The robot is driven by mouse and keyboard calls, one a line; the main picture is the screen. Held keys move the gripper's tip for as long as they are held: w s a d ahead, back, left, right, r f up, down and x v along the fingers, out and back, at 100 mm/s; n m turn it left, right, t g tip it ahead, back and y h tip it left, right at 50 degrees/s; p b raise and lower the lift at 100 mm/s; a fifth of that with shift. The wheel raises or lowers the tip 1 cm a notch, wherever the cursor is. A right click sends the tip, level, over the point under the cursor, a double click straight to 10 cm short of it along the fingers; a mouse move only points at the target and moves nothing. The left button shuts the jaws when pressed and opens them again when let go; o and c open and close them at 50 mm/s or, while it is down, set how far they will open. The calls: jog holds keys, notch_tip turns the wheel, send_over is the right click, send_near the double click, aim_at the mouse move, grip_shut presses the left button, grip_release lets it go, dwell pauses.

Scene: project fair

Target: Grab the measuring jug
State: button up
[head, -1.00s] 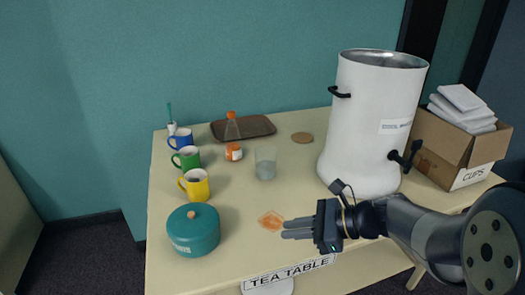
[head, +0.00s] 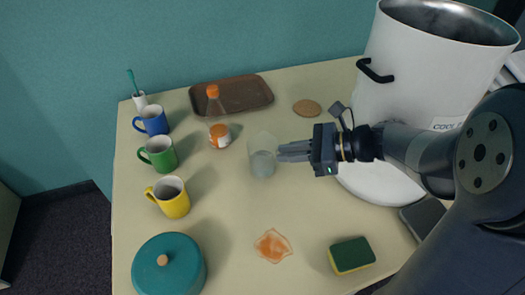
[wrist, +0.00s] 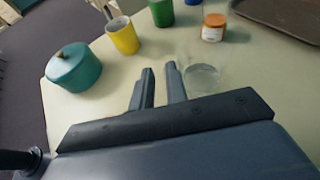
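The measuring jug (head: 262,160) is a clear, see-through vessel standing upright on the cream table. It also shows in the wrist view (wrist: 205,76), just right of the right fingertip. My gripper (head: 280,152) comes from the right, its fingertips close to the jug's right side in the head view. In the wrist view my gripper (wrist: 159,68) has its two fingers apart with only bare table seen between them, so it is open and empty. I cannot tell whether a finger touches the jug.
An orange-capped bottle (head: 218,127) stands left of the jug, with a brown tray (head: 235,95) behind. Blue, green and yellow mugs (head: 172,203) and a teal pot (head: 170,270) line the left. A large white urn (head: 390,105) stands right. An orange patch (head: 272,246) and a sponge (head: 352,255) lie in front.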

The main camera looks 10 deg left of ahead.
send_near(260, 181)
jog(key=a, duration=0.1)
jog(key=a+r, duration=0.1)
jog(key=shift+w+a+r, duration=0.15)
jog(key=shift+a, duration=0.2)
jog(key=shift+x, duration=3.6)
jog(key=shift+r, duration=0.15)
jog(key=shift+c, duration=0.3)
grip_shut()
jog(key=shift+r, duration=0.1)
